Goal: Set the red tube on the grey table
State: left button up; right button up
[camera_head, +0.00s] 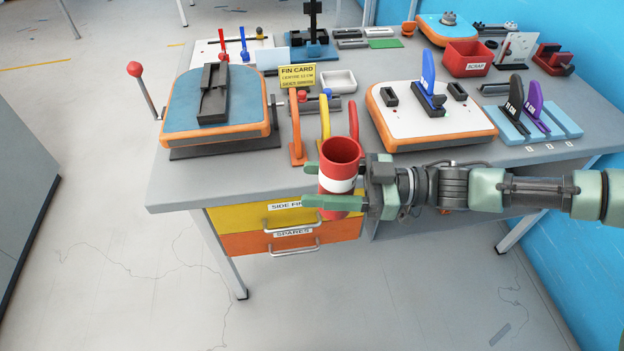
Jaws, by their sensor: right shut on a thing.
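The red tube (340,150) is upright, with a white band around its middle and an open top. My right gripper (318,186) comes in from the right and is shut on the tube, with its green fingers around it. The tube shows in front of the grey table's (178,190) front edge, and its lower end overlaps the drawers in the picture. I cannot tell its exact height against the tabletop. My left gripper is not in view.
A blue board on a stand (240,90) is at the left, and a white board (420,115) is at the right. Orange, yellow and red upright pieces stand behind the tube. Yellow and orange drawers (255,218) are below. The front left tabletop is clear.

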jog(key=shift+s+d+n+g, duration=0.15)
jog(key=shift+n+g, duration=0.15)
jog(key=shift+g, duration=0.2)
